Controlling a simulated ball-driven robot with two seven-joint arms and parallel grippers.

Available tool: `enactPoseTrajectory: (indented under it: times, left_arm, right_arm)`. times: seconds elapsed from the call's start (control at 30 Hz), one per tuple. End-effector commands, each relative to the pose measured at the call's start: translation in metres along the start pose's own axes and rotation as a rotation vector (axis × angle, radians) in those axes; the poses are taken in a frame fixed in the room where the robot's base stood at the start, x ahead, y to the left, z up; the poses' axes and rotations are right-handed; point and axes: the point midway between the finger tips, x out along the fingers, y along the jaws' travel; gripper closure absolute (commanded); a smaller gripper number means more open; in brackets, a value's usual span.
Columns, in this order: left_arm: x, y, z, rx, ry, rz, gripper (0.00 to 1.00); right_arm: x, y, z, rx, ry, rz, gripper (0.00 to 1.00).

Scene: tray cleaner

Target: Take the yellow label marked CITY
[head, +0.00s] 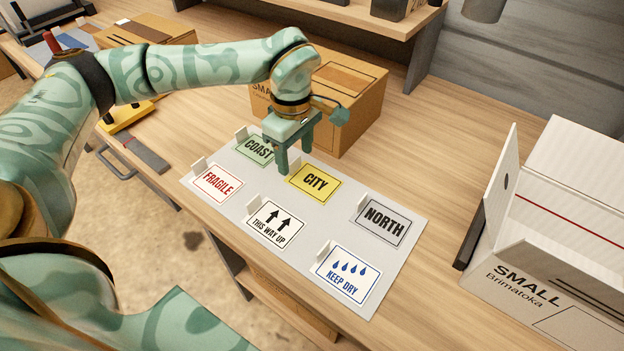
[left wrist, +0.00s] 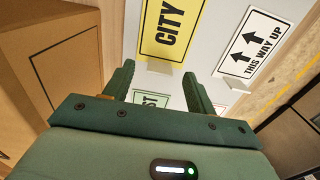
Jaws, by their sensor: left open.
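The yellow CITY label (head: 313,183) lies on a grey-white board (head: 345,222) on the table. It also shows at the top of the left wrist view (left wrist: 172,28). My left gripper (head: 294,168) points down over the board, between the green COAST label (head: 256,149) and the CITY label. Its fingers (left wrist: 160,82) are apart with nothing between them, near the CITY label's tab end. I cannot tell the exact height of the fingertips above the board. My right gripper is not in view.
The FRAGILE (head: 218,183), THIS WAY UP (head: 269,224), KEEP DRY (head: 347,274) and NORTH (head: 381,221) labels share the board. A closed cardboard box (head: 345,105) stands close behind my gripper. An open white box (head: 565,235) stands at the right.

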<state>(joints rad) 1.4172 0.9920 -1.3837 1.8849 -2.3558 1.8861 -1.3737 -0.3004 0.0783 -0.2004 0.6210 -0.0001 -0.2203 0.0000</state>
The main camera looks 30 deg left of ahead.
Motion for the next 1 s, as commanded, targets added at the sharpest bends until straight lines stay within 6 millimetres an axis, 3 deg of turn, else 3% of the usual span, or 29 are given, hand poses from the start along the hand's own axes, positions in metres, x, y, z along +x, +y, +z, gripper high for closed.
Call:
enactPoseTrajectory:
  times: [0.03, 0.1, 0.33, 0.37, 0.5, 0.53, 0.83, 1.0]
  left_arm:
    - [0.015, -0.001, 0.0, 0.0, -0.001, -0.007, 0.44]
    - [0.023, -0.001, 0.0, 0.0, -0.001, -0.007, 0.44]
    - [0.024, -0.001, 0.0, 0.001, 0.0, -0.002, 0.44]
    - [0.024, -0.001, 0.0, 0.001, 0.0, -0.002, 0.49]
    - [0.023, -0.001, 0.0, 0.0, 0.0, -0.002, 0.88]
    - [0.023, -0.001, 0.0, 0.0, 0.0, -0.002, 0.91]
    - [0.022, -0.001, 0.0, 0.0, 0.0, -0.001, 0.91]
    - [0.007, 0.0, 0.0, 0.0, 0.0, 0.002, 0.91]
  right_arm:
    - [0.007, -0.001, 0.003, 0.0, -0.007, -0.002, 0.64]
    - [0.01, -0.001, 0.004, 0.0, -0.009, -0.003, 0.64]
    - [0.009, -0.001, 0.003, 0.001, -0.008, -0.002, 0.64]
    - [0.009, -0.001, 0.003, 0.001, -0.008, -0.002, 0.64]
    - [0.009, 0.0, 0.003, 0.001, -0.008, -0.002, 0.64]
    - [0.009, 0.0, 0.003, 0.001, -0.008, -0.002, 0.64]
    - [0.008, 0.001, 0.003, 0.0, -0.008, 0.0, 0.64]
    - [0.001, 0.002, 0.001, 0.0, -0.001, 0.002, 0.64]
